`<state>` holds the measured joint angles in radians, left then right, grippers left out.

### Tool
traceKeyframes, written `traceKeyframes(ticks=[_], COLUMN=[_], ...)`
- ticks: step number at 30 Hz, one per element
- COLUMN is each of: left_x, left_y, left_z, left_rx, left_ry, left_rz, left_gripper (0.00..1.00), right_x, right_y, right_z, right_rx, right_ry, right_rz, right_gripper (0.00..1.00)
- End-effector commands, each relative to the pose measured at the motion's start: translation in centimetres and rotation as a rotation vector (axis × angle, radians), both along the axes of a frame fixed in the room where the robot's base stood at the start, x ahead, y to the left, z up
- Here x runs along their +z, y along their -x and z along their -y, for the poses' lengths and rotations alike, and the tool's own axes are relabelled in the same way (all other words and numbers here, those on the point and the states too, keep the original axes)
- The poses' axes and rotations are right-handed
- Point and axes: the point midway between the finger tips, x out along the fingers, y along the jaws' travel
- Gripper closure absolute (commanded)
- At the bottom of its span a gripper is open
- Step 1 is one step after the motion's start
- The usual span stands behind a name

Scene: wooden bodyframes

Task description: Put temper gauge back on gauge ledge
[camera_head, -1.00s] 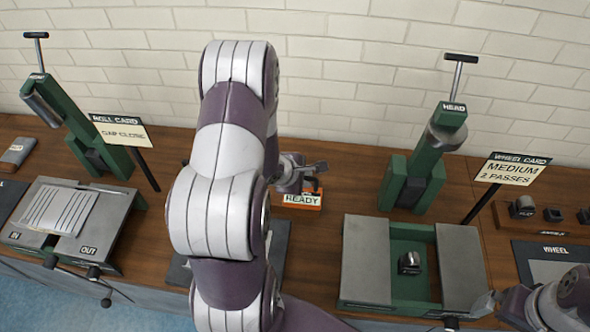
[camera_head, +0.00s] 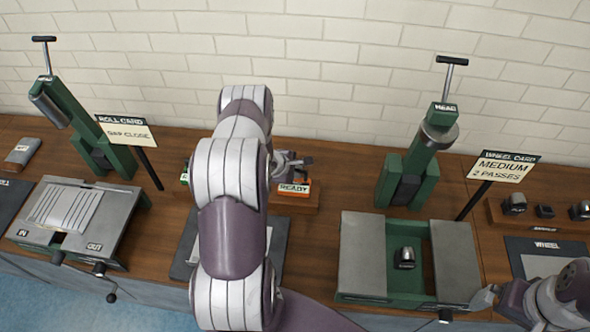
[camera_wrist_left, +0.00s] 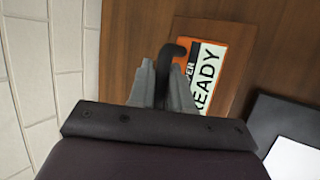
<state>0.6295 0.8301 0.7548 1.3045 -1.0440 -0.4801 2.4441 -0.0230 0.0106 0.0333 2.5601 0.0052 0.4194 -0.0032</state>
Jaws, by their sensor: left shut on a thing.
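The temper gauge appears to be the small orange piece with the READY face (camera_head: 293,188), at the brown wooden ledge (camera_head: 294,206) mid-bench. In the left wrist view its orange and white face (camera_wrist_left: 208,70) lies beyond the fingers, with a dark curved hook (camera_wrist_left: 172,50) at its edge. My left gripper (camera_head: 291,163) is shut on the dark hooked part. Whether the gauge rests on the ledge or is held just above it, I cannot tell. My right gripper (camera_head: 484,298) is at the lower right; its finger opening is not clear.
A roll machine (camera_head: 75,215) stands at the left, with a ROLL CARD sign (camera_head: 127,131). A green-trayed wheel machine (camera_head: 450,255) stands at the right, with a small metal piece (camera_head: 406,257) in its tray. A dark mat (camera_head: 276,240) lies partly behind my left arm.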

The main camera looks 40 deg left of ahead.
Motion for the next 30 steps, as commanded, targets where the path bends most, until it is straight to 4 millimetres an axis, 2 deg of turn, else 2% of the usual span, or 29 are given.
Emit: traceKeyframes(ticks=[1, 2, 3, 4, 10, 14, 17, 24, 30], left_x=[-0.2, -0.1, -0.1, -0.1, 0.0, 0.7, 2.2, 7.1, 9.5], left_y=[0.0, 0.0, 0.0, 0.0, 0.0, 0.4, 1.5, 5.2, 6.9], left_z=[0.0, 0.0, 0.0, 0.0, 0.0, -0.1, -0.2, -0.6, -0.7], left_rx=[0.0, 0.0, 0.0, 0.0, 0.0, 0.002, 0.002, 0.003, -0.003], left_ry=[0.0, 0.0, 0.0, 0.0, 0.0, 0.0, 0.0, -0.001, -0.004], left_rz=[0.0, 0.0, 0.0, 0.0, 0.0, 0.0, 0.0, 0.001, -0.001], left_gripper=[1.0, 0.72, 0.58, 0.56, 0.56, 0.56, 0.56, 0.56, 0.56], right_x=[-0.1, -0.1, 0.0, 0.0, 0.0, 0.0, -0.2, -0.1, 0.0], right_y=[0.0, 0.0, 0.0, 0.0, 0.0, 0.0, 0.0, 0.0, 0.0], right_z=[0.0, 0.0, 0.0, 0.0, 0.0, 0.0, 0.0, 0.0, 0.0], right_rx=[0.0, 0.0, 0.0, 0.0, 0.0, 0.0, 0.0, 0.0, 0.0], right_ry=[0.0, 0.0, 0.0, 0.0, 0.0, 0.0, 0.0, 0.0, 0.0], right_rz=[0.0, 0.0, 0.0, 0.0, 0.0, 0.0, 0.0, 0.0, 0.0], right_gripper=[0.0, 0.0, 0.0, 0.0, 0.0, 0.0, 0.0, 0.0, 0.0])
